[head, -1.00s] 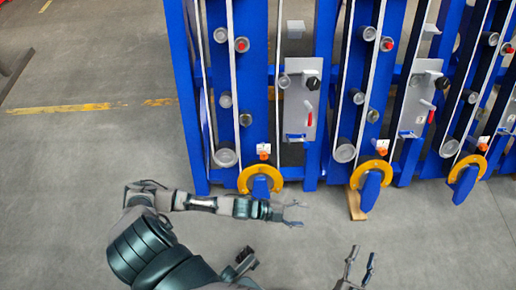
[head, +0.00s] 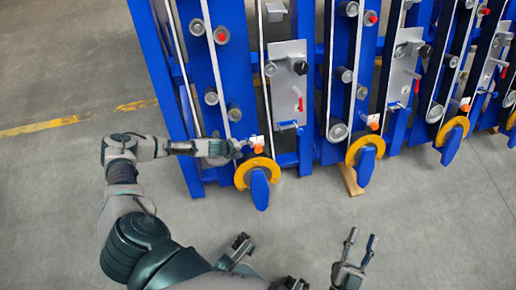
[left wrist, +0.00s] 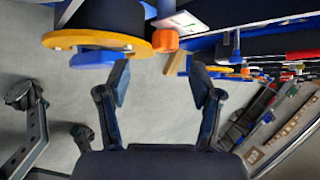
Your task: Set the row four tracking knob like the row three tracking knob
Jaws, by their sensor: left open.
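Orange tracking knobs sit on small white plates above yellow half-rings: the nearest knob (head: 258,149), a middle knob (head: 374,126) and a farther knob (head: 465,108). I cannot tell which rows are three and four, and the knob settings are too small to read. My left gripper (head: 249,146) is at the nearest knob, just left of it in the head view. In the left wrist view an orange knob (left wrist: 165,40) lies beyond and between the open fingertips (left wrist: 162,78), with nothing held. My right gripper (head: 362,244) is open and empty over the floor.
Blue frame posts (head: 165,90) stand close to my left arm. The nearest yellow half-ring (head: 242,175) and its blue foot (head: 260,190) are just below the knob. A grey panel (head: 287,75) with a red handle stands above. Bare floor (head: 420,210) lies in front.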

